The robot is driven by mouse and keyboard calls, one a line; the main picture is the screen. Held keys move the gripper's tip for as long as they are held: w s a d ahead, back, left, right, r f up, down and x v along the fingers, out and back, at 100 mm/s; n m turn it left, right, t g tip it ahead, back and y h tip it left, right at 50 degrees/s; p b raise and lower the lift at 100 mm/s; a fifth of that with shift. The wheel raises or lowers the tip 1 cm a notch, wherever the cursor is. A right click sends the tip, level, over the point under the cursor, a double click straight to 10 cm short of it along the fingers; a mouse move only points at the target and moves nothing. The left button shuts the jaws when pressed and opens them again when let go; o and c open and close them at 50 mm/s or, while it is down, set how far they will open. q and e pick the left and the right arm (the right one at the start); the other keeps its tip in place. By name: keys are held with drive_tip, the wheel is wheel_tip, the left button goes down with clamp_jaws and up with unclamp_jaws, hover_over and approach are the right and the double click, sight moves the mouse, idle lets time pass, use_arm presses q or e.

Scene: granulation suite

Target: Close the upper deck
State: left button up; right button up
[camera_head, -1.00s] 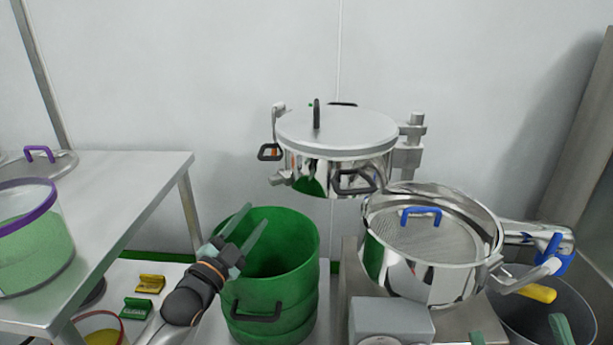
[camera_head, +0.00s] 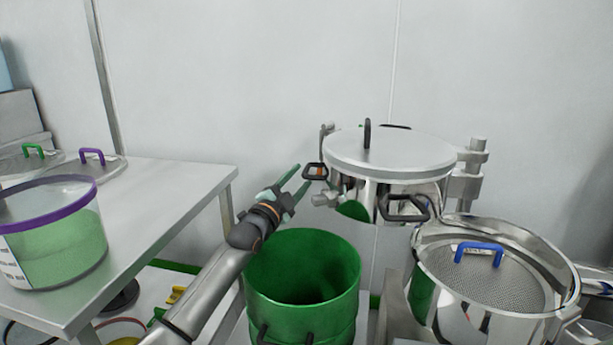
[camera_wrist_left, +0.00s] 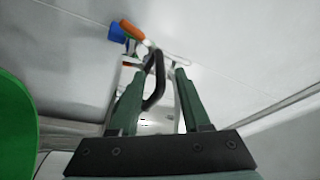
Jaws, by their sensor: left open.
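The upper deck (camera_head: 385,165) is a round steel drum with a flat lid, raised and carried by a post at its right. It stands swung out behind and left of the lower sieve deck (camera_head: 470,285), which lies uncovered with its mesh showing. A black loop handle (camera_head: 315,172) sticks out on the upper deck's left side. My left gripper (camera_head: 302,179) is open at this handle. In the left wrist view a black handle (camera_wrist_left: 155,82) stands between the open fingers (camera_wrist_left: 155,100); whether they touch it I cannot tell. My right gripper is out of view.
An open green bin (camera_head: 302,280) stands below my left forearm. A steel table (camera_head: 160,195) at left holds a purple-rimmed tub of green material (camera_head: 55,240) and lids. A blue-handled part (camera_head: 478,252) lies on the mesh. The wall behind is bare.

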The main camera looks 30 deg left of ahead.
sight(306, 168)
use_arm(q)
drive_tip(key=shift+b+x, duration=0.55)
drive_tip(key=shift+x, duration=1.55)
clamp_jaws()
